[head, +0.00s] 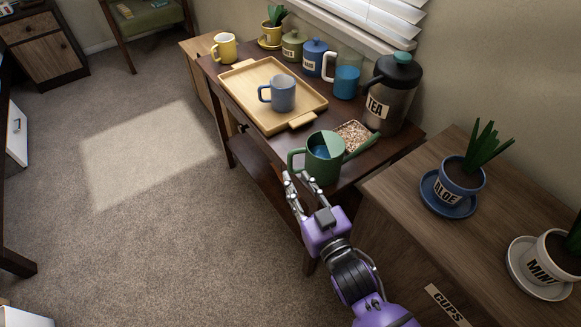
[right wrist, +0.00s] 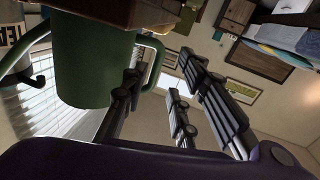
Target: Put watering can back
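The green watering can (head: 325,165) stands upright at the near end of the dark wooden table, with its handle to the left and its spout up to the right. It holds something blue inside. My right gripper (head: 298,180) is just in front of the can, below its handle. In the right wrist view the can (right wrist: 90,65) fills the upper left, and its handle (right wrist: 157,62) shows near one finger. The fingers of the right gripper (right wrist: 165,95) are spread, with nothing between them. Touch with the can is unclear. My left gripper is out of view.
Behind the can are a seed tray (head: 352,136) and a tea dispenser (head: 393,93). A wooden tray (head: 262,76) bears a blue-grey mug (head: 281,93). On the cabinet at right stand an aloe pot (head: 460,178) and a mint pot (head: 545,258). The carpet at left is open.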

